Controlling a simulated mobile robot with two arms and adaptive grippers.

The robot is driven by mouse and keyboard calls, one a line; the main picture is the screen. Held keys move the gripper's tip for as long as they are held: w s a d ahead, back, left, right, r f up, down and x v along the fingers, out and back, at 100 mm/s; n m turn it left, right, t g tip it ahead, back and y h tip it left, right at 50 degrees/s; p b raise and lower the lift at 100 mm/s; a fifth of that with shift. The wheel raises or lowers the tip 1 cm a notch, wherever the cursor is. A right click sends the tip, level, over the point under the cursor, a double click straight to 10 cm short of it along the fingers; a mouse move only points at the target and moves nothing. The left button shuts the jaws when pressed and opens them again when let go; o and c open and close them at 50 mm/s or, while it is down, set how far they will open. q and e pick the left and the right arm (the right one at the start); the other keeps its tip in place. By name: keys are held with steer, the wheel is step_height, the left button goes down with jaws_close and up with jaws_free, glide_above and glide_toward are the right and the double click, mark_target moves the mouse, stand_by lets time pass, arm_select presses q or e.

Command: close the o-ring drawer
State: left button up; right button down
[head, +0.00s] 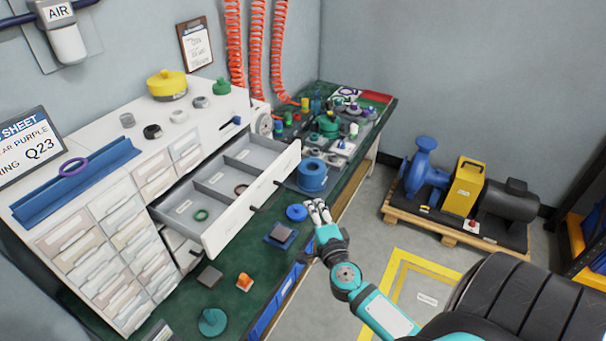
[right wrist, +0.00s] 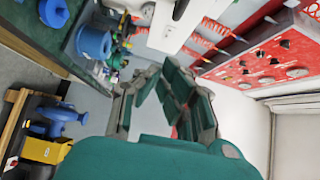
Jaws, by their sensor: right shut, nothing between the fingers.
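The o-ring drawer (head: 240,215) is pulled far out of the white cabinet (head: 75,205) over the green bench. Its grey inside has several compartments, with a green ring (head: 201,215) in the front left one and a dark ring (head: 240,189) in the middle. My right gripper (head: 319,210) is shut and empty, to the right of the drawer front and apart from it, near the bench edge. In the right wrist view its fingers (right wrist: 182,100) point up toward a white piece (right wrist: 172,28), probably the drawer's end. My left gripper is not in view.
A blue spool (head: 312,176), a blue disc (head: 296,212) and a grey block on a blue base (head: 281,234) stand on the green bench (head: 237,270) near the drawer. Fittings crowd the bench's far end. A pump on a pallet (head: 450,228) stands on the floor.

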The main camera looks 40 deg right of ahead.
glide_toward(287, 167)
steer(key=w+d, duration=0.3)
steer(key=shift+w+a+f+b, duration=0.1)
steer(key=shift+w+a+b, duration=0.1)
steer(key=shift+w, duration=0.25)
steer(key=shift+w+a+f+b, duration=0.1)
steer(key=shift+w+a+b, duration=0.05)
steer(key=shift+w, duration=0.3)
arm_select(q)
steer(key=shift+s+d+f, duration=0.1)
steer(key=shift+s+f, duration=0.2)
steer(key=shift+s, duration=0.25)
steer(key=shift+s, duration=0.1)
arm_select(e)
steer(key=shift+w, duration=0.1)
